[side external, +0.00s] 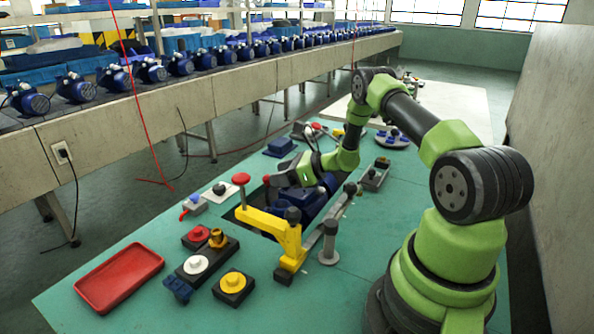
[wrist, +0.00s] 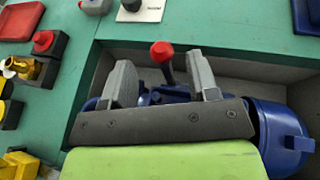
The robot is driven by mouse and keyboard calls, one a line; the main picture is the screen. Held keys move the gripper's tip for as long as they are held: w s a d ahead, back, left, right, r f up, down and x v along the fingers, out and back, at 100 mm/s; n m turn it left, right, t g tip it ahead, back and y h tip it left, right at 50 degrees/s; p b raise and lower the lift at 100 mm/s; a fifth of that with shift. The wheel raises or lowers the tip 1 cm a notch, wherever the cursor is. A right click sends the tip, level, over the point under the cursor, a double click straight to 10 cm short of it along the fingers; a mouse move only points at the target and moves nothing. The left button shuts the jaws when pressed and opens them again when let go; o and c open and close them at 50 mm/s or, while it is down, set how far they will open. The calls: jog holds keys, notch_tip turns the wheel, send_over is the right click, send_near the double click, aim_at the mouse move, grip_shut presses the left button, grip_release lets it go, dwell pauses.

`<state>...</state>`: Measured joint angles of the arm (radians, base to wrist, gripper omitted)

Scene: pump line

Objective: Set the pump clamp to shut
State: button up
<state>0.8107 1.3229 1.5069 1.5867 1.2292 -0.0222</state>
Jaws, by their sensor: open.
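The pump clamp's lever appears as a dark stem with a red knob (wrist: 162,51) in the wrist view, rising beside the blue pump (wrist: 282,135) in the recess. My gripper (wrist: 160,70) is open, with one grey finger on each side of the lever in that view; I cannot tell whether either touches it. In the side external view my gripper (side external: 277,176) is low over the blue pump (side external: 300,203). A red knob (side external: 240,178) on a stem stands left of it, and a smaller red spot shows near the fingers. The clamp's lower part is hidden.
A yellow arm (side external: 268,226) stands in front of the pump. Red, white and yellow buttons (side external: 233,282) and a red tray (side external: 119,278) lie at the left. A white plate (side external: 220,190) with a dark knob is beyond the recess. Green table is bare at the front.

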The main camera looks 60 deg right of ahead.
jog(key=v, duration=0.6)
jog(key=s+a+r+n+g+y, duration=0.2)
jog(key=a+r+n+g+y, duration=0.35)
jog(key=a+r+n, duration=1.1)
jog(key=s+a+r+n+h, duration=0.3)
jog(key=s+n, duration=0.3)
jog(key=s, duration=0.2)
jog(key=s+a+r+n+h, duration=0.4)
jog(key=s+a+r+n, duration=0.1)
jog(key=s, duration=0.3)
jog(key=shift+s+n, duration=0.35)
jog(key=shift+n, duration=0.4)
